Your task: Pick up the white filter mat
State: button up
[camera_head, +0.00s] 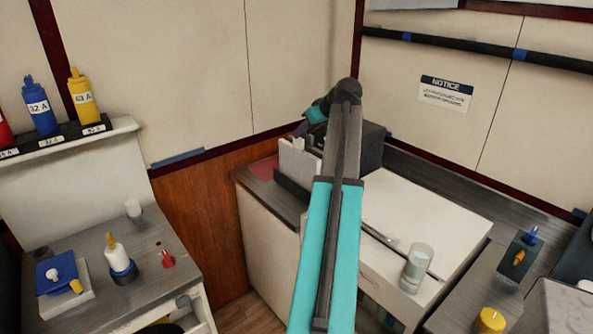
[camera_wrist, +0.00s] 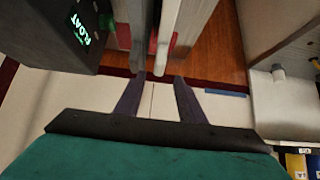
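A white upright slab, which looks like the filter mat (camera_head: 299,160), stands on the counter among other thin upright panels. In the wrist view the white slab (camera_wrist: 170,32) rises just ahead of my fingertips, beside a greyer slab (camera_wrist: 140,25). My gripper (camera_wrist: 160,78) is open, its two dark fingers apart with nothing clearly held between them. The white slab's near end lies roughly in line with the gap; I cannot tell whether it is between the fingers. In the head view my gripper (camera_head: 299,129) is just above the slabs, partly hidden by my arm.
A dark box with a lit FLOAT display (camera_wrist: 55,30) stands close beside the slabs. A darker panel (camera_head: 291,188) stands in front of them, and a red patch (camera_head: 264,168) lies left. A glass (camera_head: 416,268) stands on the white surface. The wall is close behind.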

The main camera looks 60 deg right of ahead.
jog(key=shift+w+d+f, duration=0.15)
jog(key=shift+w+f, duration=0.2)
jog(key=shift+f, duration=0.05)
